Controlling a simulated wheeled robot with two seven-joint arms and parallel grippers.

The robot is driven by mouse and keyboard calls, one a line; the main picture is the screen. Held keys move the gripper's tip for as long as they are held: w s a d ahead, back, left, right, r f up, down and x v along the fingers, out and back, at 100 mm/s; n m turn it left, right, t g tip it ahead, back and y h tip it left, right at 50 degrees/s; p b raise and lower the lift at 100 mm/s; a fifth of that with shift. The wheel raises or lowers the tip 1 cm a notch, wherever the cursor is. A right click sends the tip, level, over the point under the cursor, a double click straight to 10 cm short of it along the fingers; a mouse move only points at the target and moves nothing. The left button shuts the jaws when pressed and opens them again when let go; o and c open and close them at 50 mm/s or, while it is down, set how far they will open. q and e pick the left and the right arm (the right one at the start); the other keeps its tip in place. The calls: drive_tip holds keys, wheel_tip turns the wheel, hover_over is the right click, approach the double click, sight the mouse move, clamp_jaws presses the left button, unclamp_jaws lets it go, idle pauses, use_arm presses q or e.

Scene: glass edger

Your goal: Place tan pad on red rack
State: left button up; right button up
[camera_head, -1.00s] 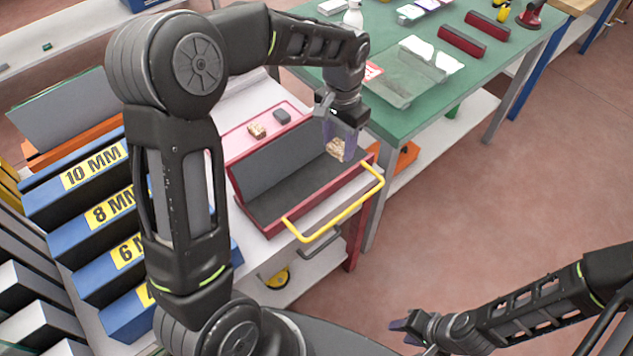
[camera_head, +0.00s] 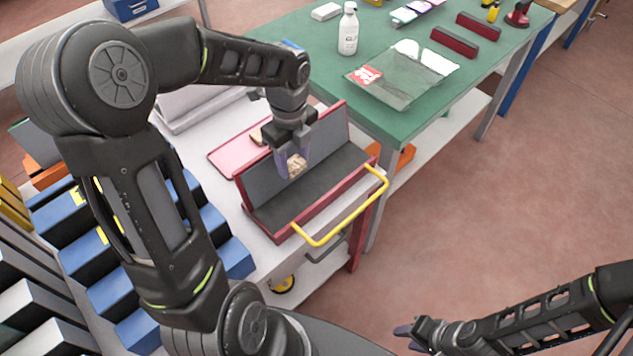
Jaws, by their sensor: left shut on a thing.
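My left gripper (camera_head: 293,165) is shut on a crumpled tan pad (camera_head: 296,164) and holds it over the red rack, in front of its tilted grey back panel. The red rack (camera_head: 289,232) is a red-framed trough with a dark grey lining, in the middle of the head view. I cannot tell whether the pad touches the lining. My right gripper (camera_head: 408,331) is low at the right, far from the rack; whether its fingers are apart is unclear.
A pink tray (camera_head: 228,160) behind the rack bears another tan piece (camera_head: 257,135), partly hidden by my gripper. A yellow handle (camera_head: 340,230) sticks out in front. Blue slotted blocks (camera_head: 235,262) stand at left. A green table (camera_head: 400,125) holds a white bottle (camera_head: 348,30) and a plastic bag (camera_head: 405,80).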

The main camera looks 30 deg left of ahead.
use_arm(q)
drive_tip(key=shift+a, duration=0.1)
drive_tip(key=shift+f, duration=0.1)
hover_over(295, 195)
wheel_tip(295, 195, down, 6)
drive_tip(key=shift+f, duration=0.1)
idle(0.4)
drive_tip(key=shift+f, duration=1.85)
drive_tip(key=shift+f, duration=0.1)
drive_tip(key=o, duration=1.3)
